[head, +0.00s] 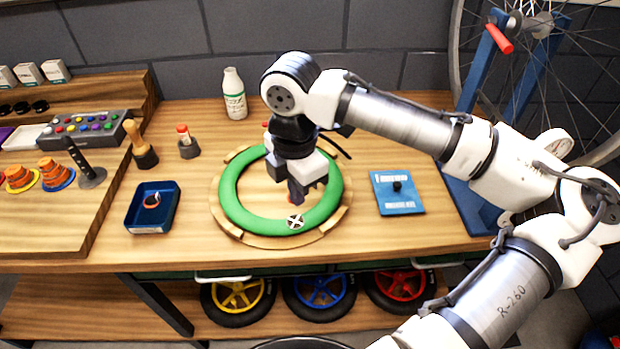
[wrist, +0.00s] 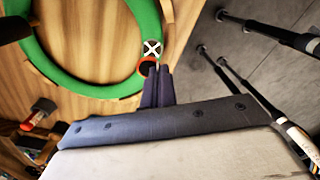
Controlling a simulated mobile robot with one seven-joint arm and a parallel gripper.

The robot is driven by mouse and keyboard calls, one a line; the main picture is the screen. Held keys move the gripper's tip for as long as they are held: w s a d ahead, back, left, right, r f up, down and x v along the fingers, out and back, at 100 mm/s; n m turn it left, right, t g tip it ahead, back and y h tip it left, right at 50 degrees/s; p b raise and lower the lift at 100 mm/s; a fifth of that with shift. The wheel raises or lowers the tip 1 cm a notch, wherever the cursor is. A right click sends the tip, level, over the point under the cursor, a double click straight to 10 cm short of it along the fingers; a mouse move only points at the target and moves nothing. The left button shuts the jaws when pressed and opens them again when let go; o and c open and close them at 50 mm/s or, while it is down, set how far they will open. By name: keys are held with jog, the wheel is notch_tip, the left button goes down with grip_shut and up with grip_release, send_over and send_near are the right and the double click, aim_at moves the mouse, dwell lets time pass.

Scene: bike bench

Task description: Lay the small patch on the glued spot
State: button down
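The green inner tube (head: 231,205) lies as a ring on a round wooden cradle. A dark round spot with a white cross (head: 295,222) is on its near side; this crossed spot also shows in the wrist view (wrist: 152,48). My gripper (head: 295,198) points down inside the ring, just behind the spot. In the wrist view its two dark fingers (wrist: 157,70) are close together. A small dark patch with an orange-red rim (wrist: 146,66) is at their tips, close to the spot and seemingly held. Whether it touches the tube cannot be told.
A blue tray (head: 135,217) with an orange-rimmed piece stands left of the ring. A red-capped pot (head: 188,146), wood-handled tool (head: 142,150) and white bottle (head: 234,95) stand behind. A blue plate with a black knob (head: 398,205) lies right.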

jog(key=shift+a+f+b, duration=0.1)
jog(key=shift+f+b, duration=0.25)
jog(key=shift+f, duration=0.05)
notch_tip(320, 180, down, 6)
jog(key=b, duration=0.6)
jog(key=shift+r, duration=0.1)
jog(key=shift+p, duration=0.3)
jog(key=shift+f, duration=0.25)
dwell(0.7)
jog(key=c, duration=1.6)
grip_release()
jog(key=shift+c, duration=0.2)
